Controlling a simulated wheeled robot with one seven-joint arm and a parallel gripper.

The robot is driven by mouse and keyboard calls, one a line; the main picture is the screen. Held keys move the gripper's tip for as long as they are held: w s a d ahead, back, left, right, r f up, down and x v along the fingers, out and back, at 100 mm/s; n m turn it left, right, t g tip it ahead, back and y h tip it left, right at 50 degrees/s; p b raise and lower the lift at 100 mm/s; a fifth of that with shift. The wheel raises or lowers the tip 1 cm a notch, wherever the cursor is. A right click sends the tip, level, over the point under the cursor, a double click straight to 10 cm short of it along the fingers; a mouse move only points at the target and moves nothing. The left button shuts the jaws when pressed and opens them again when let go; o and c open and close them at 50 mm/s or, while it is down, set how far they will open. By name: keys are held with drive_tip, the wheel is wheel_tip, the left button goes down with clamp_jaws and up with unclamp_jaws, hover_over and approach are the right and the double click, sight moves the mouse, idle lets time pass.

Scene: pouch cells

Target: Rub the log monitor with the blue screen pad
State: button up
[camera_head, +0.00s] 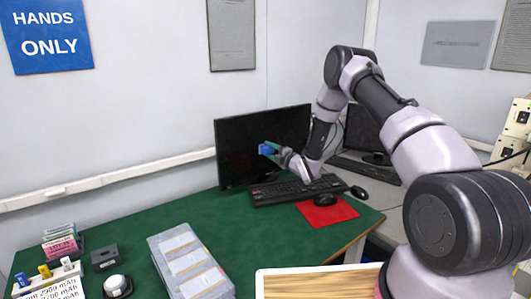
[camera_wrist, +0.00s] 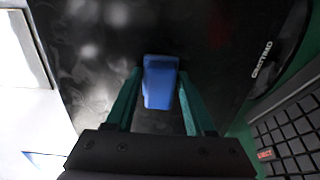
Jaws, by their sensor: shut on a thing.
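The log monitor (camera_head: 237,150) is a black screen standing at the back of the green table. Its dark face also fills much of the wrist view (camera_wrist: 100,60), with pale cloudy smudges at the left. My gripper (camera_head: 275,149) is in front of the screen, right of its middle. Its green fingers (camera_wrist: 160,95) are shut on the blue screen pad (camera_wrist: 160,80). The pad also shows in the head view (camera_head: 266,149) against the screen. I cannot tell for certain whether the pad touches the glass.
A second monitor (camera_head: 362,128) stands to the right. A clear-lidded box (camera_head: 190,262) and small items occupy the left front. The table's middle left is clear.

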drive_tip(key=shift+w, duration=0.15)
drive_tip(key=shift+a, duration=0.1)
drive_tip(key=shift+s+a+r, duration=0.1)
drive_tip(key=shift+s+a, duration=0.25)
drive_tip(key=shift+a, duration=0.3)
drive_tip(key=shift+s+a, duration=0.4)
drive_tip(key=shift+a, duration=0.25)
drive_tip(key=shift+s+a+r, duration=0.1)
drive_tip(key=shift+s+a, duration=0.25)
drive_tip(key=shift+a, duration=0.3)
drive_tip(key=shift+s+a, duration=0.55)
drive_tip(key=shift+a, duration=0.15)
drive_tip(key=shift+s+a, duration=0.5)
drive_tip(key=shift+a, duration=0.2)
drive_tip(key=shift+d+f, duration=0.1)
approach(250, 151)
drive_tip(key=shift+w, duration=0.3)
